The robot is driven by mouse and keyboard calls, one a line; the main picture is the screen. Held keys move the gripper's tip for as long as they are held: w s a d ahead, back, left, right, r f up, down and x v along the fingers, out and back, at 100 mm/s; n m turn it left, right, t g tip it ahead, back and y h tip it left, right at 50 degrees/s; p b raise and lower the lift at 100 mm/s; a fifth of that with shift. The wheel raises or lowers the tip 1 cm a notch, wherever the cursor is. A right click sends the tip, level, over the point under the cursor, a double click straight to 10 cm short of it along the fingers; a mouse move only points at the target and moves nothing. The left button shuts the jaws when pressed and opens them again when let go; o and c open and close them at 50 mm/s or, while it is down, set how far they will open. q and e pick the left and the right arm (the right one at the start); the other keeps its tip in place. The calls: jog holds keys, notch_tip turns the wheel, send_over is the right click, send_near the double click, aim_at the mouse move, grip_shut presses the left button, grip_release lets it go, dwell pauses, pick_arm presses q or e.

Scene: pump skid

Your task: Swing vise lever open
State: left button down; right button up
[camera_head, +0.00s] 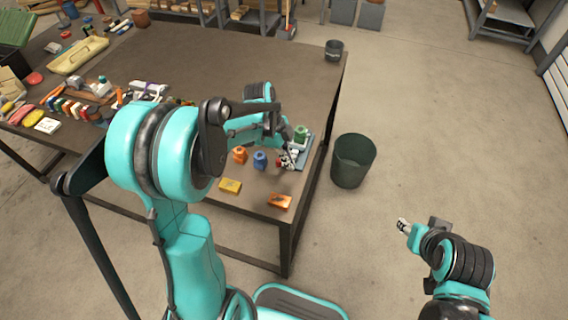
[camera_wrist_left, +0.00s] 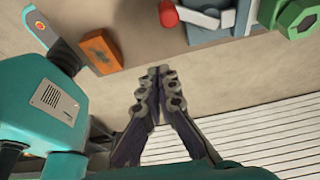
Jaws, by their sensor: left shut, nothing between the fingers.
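The vise appears to be the small white and grey fixture with a red-tipped part, likely its lever, at the table's right edge in the head view (camera_head: 287,159). In the left wrist view the grey-white body (camera_wrist_left: 208,14) and red tip (camera_wrist_left: 168,13) show at the top, cut by the frame. My left gripper (camera_wrist_left: 158,72) is shut and empty, its tips below and apart from the red tip in that view. In the head view my left arm partly hides its fingers near the vise. My right gripper (camera_head: 403,224) hangs over the floor, too small to tell its jaws.
A green hexagonal part (camera_head: 301,132) stands beside the vise. An orange block (camera_head: 280,201), yellow block (camera_head: 230,185), blue part (camera_head: 260,160) and orange part (camera_head: 240,155) lie close by on the dark table (camera_head: 300,75). A dark bin (camera_head: 352,163) stands on the floor to the right.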

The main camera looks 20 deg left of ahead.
pick_arm(q)
jog(key=w+p+v, duration=0.1)
jog(key=p+v, duration=0.1)
jog(key=v, duration=0.5)
jog(key=shift+w, duration=0.3)
jog(key=s+d+r+n+t+y, duration=0.1)
jog(key=s+r+n+t+y, duration=0.1)
jog(key=s+n, duration=0.5)
jog(key=s+d+r+n+t+y, duration=0.1)
jog(key=s+r+n+t, duration=0.2)
jog(key=s+n+t, duration=0.2)
jog(key=s+n, duration=0.3)
jog(key=n, duration=0.3)
jog(key=shift+d+r+y, duration=0.25)
jog(key=shift+y, duration=0.15)
